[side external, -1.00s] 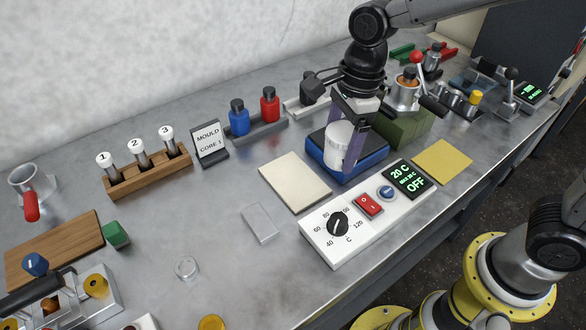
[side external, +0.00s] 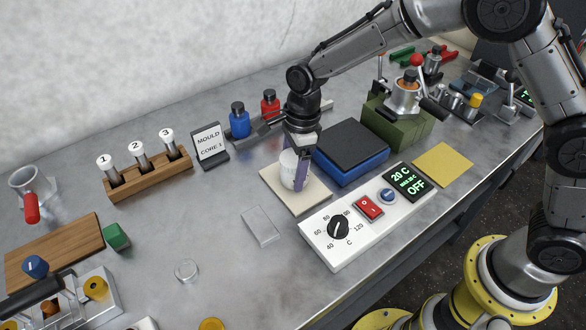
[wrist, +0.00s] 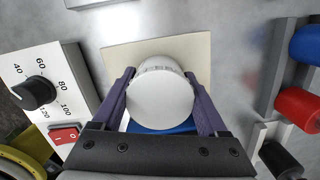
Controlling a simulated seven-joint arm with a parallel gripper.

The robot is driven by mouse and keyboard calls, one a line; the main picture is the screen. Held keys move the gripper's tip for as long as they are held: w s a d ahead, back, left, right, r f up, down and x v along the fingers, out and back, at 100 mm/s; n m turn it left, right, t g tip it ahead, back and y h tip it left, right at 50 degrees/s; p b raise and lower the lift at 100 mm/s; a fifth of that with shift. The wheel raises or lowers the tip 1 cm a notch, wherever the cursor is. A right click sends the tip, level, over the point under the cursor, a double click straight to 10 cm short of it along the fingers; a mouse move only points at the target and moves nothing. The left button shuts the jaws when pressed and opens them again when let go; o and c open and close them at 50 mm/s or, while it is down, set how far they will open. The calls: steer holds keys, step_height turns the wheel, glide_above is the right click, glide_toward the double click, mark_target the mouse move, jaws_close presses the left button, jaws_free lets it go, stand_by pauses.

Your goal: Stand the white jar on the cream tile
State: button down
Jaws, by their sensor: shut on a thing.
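The white jar (side external: 289,168) is upright between the purple fingers of my gripper (side external: 297,172), which is shut on it. The jar is over the cream tile (side external: 318,200) in the side view. I cannot tell whether its base touches the tile. In the wrist view the jar's round white lid (wrist: 160,104) fills the space between the fingers of my gripper (wrist: 162,102). The cream tile (wrist: 120,60) shows behind and beside the jar there.
A blue block with a dark top (side external: 350,145) stands right of the tile. The white control box (side external: 335,245) is in front, its display reading OFF. A clear plate (side external: 261,226) lies to the left. Blue (side external: 239,122) and red (side external: 270,104) bottles stand behind.

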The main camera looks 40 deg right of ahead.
steer(key=shift+f, duration=0.2)
steer(key=shift+f, duration=0.15)
jaws_free()
